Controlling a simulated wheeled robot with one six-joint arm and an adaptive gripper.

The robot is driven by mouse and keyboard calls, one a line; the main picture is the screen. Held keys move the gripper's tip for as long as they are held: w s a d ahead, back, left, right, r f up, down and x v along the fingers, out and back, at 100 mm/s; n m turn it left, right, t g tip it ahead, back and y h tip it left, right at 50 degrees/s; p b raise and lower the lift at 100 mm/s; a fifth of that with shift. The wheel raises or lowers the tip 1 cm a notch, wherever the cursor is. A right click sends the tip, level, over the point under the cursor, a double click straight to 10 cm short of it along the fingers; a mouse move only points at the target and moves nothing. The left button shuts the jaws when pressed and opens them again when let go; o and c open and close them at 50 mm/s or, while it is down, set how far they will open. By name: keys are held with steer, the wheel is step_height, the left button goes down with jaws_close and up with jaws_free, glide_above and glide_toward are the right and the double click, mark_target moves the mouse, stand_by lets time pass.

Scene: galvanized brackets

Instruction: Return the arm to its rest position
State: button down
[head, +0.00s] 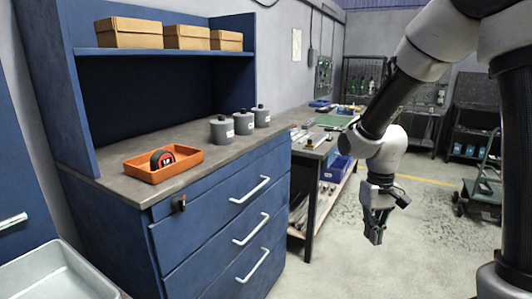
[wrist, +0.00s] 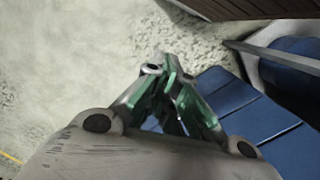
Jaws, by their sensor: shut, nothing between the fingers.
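My arm comes in from the upper right of the head view, bent at the elbow. My gripper (head: 374,236) hangs at its end, pointing down over the open floor, to the right of the blue cabinet (head: 205,235). The fingers are together with nothing between them. In the wrist view my gripper (wrist: 183,125) shows its fingers closed at the tips, over grey floor. The blue drawer fronts (wrist: 248,110) lie to the right of the fingers there, apart from them as far as I can tell.
An orange tray (head: 140,172) with a tape measure (head: 161,160) and several grey lidded canisters (head: 243,122) stand on the cabinet top. Three handles (head: 250,190) stick out from the drawers. A workbench (head: 318,150) stands behind. A green trolley (head: 484,180) is at right. The floor (head: 410,235) around my gripper is clear.

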steer(key=s+d+r+t, duration=0.2)
steer(key=s+d+r, duration=0.2)
steer(key=s+r, duration=0.3)
steer(key=s+d+r+m+t, duration=0.1)
steer(key=s+d+r+t, duration=0.2)
steer(key=s+r, duration=0.5)
step_height(320, 180, up, 3)
steer(key=shift+s+d+f+m+t, duration=0.1)
steer(key=shift+s+d+m+t, duration=0.2)
steer(key=shift+d, duration=0.5)
